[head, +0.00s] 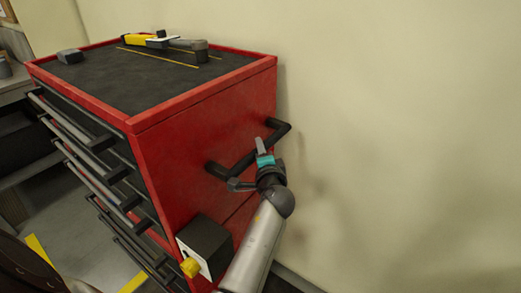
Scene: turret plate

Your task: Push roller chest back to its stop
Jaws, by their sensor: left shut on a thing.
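The red roller chest (200,135) stands upright against the cream wall, with its drawers facing left. A black bar handle (279,130) is on its red side panel. My left gripper (262,160) is shut on the handle's bar near its middle, with the arm reaching up from the bottom of the head view. The chest's wheels are hidden, and I cannot pick out the stop. My right gripper is not in view.
On the chest's dark top lie a yellow and grey tool (165,41) and a small grey block (70,56). Yellow floor marks (47,262) show at lower left. A grey bench (12,85) stands behind the chest at left. The wall (420,130) fills the right.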

